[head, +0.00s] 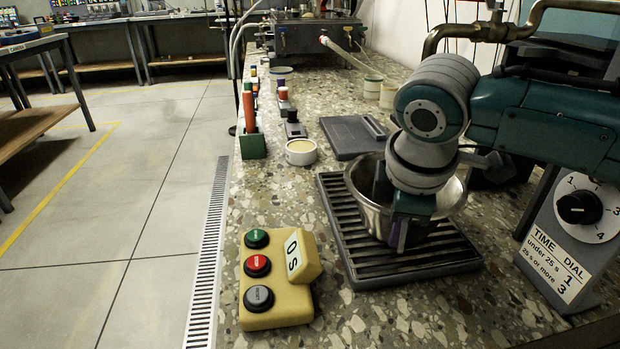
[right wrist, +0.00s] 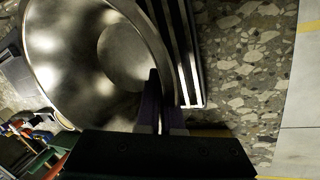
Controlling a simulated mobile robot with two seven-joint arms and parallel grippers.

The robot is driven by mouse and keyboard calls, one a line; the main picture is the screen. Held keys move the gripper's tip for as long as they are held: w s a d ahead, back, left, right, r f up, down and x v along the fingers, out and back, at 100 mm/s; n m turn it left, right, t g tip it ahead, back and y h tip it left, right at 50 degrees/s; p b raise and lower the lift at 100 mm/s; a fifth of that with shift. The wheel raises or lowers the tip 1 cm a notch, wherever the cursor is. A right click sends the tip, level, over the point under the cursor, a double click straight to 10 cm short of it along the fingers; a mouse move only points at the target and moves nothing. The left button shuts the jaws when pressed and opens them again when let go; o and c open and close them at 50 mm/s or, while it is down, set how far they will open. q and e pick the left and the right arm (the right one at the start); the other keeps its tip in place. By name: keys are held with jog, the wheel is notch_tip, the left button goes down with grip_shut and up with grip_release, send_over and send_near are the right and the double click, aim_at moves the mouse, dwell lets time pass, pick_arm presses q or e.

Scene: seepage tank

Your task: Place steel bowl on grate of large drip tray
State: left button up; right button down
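The steel bowl (head: 368,208) is a wide, shiny bowl, roughly upright over the slatted grate of the large drip tray (head: 353,258). From these views I cannot tell whether its base rests on the grate or hangs just above it. My right gripper (head: 398,232) points down at the bowl's near rim and hides part of the bowl. In the right wrist view, its dark fingers (right wrist: 163,105) are close together with the wall of the bowl (right wrist: 65,50) pinched between them. The tray's slats (right wrist: 185,60) show beside the bowl there. My left gripper is in neither view.
A yellow button box (head: 275,285) stands left of the tray. Behind are a dark flat slab (head: 352,138), a small cream cup (head: 300,152) and a green holder (head: 252,146). A time dial box (head: 570,235) stands at the right. Speckled counter is bare around the tray's front.

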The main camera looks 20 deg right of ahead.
jog(key=c, duration=1.5)
grip_release()
jog(key=shift+f, duration=0.15)
jog(key=o, duration=0.4)
